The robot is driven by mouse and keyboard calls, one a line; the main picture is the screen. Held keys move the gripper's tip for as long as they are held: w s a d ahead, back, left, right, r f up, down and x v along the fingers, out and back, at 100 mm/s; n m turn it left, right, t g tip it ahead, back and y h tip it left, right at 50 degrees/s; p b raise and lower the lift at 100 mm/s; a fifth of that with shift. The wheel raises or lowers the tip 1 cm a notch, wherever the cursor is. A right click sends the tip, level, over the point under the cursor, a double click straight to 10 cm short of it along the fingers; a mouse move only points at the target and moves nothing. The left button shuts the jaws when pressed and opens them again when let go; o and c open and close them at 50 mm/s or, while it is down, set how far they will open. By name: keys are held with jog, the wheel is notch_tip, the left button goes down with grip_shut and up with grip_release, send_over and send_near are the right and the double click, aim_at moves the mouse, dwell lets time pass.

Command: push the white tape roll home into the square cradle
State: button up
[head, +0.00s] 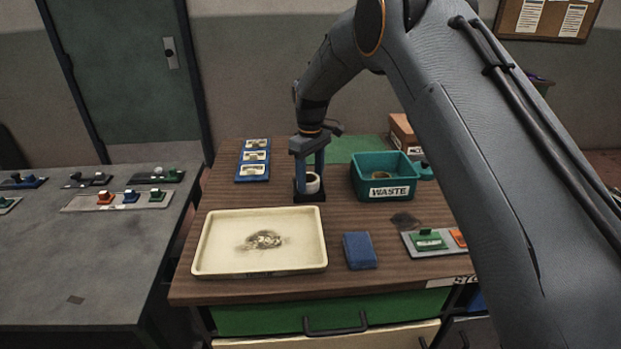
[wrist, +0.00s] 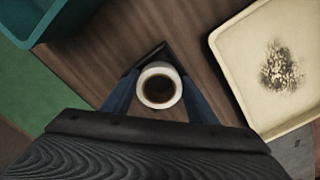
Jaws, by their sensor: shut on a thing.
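The white tape roll (head: 314,184) is a short white ring; in the wrist view (wrist: 142,88) its dark hollow faces the camera. My gripper (head: 309,184) points straight down, with its two blue fingers shut on opposite sides of the roll. The black square cradle (head: 309,198) is on the wooden table directly under the roll. In the wrist view only a dark corner of the cradle (wrist: 150,54) shows past the roll. The fingers and roll hide the inside of the cradle, so I cannot tell how deep the roll sits.
A teal WASTE bin (head: 367,192) stands close to the right of the cradle. A cream tray (head: 210,261) with a dark smudge lies in front to the left. A blue block (head: 359,251) lies in front to the right. A blue rack (head: 254,166) stands at the back left.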

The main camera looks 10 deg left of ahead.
jog(key=o, duration=1.1)
jog(key=shift+f, duration=0.2)
jog(key=shift+o, duration=0.3)
jog(key=shift+s, duration=0.1)
jog(key=shift+o, duration=1.2)
jog(key=shift+f, duration=0.1)
jog(key=shift+s+a, duration=0.1)
jog(key=shift+s, duration=0.05)
jog(key=shift+c, duration=0.6)
jog(key=shift+o, duration=0.2)
